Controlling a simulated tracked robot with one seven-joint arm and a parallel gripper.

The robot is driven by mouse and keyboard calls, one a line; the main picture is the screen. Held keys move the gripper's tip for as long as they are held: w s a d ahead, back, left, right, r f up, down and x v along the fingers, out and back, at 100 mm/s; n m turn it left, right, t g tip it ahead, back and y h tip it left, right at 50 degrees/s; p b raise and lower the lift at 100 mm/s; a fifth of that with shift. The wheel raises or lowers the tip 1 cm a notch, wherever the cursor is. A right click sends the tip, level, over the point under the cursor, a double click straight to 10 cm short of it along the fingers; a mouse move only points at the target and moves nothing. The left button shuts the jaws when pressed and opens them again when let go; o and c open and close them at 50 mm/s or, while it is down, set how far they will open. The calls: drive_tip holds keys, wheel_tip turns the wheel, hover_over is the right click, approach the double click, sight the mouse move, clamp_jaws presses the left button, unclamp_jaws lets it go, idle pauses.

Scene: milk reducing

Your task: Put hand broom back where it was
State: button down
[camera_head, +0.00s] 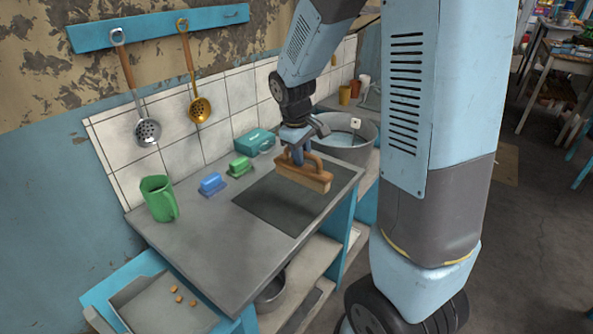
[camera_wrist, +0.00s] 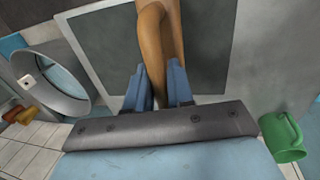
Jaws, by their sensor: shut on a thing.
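The hand broom (camera_head: 304,174) has a wooden handle and a pale bristle block. It is above or on the dark square panel (camera_head: 262,206) of the grey counter; I cannot tell whether it touches. My gripper (camera_head: 299,155) is shut on its handle. In the wrist view the blue fingers of my gripper (camera_wrist: 160,88) close around the brown broom handle (camera_wrist: 155,40), with the dark panel (camera_wrist: 105,50) behind it. The bristles are hidden in the wrist view.
A green mug (camera_head: 159,198), a blue butter dish (camera_head: 212,184), a green one (camera_head: 239,166) and a teal box (camera_head: 252,141) stand along the wall side. A round metal basin (camera_head: 345,140) lies beyond. Two skimmers (camera_head: 148,131) (camera_head: 199,108) hang above. The counter's near left is clear.

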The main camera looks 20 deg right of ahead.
drive_tip(key=shift+w+d+f, duration=0.1)
drive_tip(key=shift+w+f, duration=1.05)
drive_tip(key=shift+f, duration=0.5)
drive_tip(key=shift+w+f, duration=1.1)
drive_tip(key=shift+f, duration=0.5)
drive_tip(key=shift+w+d+f, duration=0.1)
drive_tip(key=shift+w+f, duration=1.05)
drive_tip(key=shift+f, duration=0.5)
drive_tip(key=shift+f, duration=0.15)
drive_tip(key=c, duration=1)
unclamp_jaws()
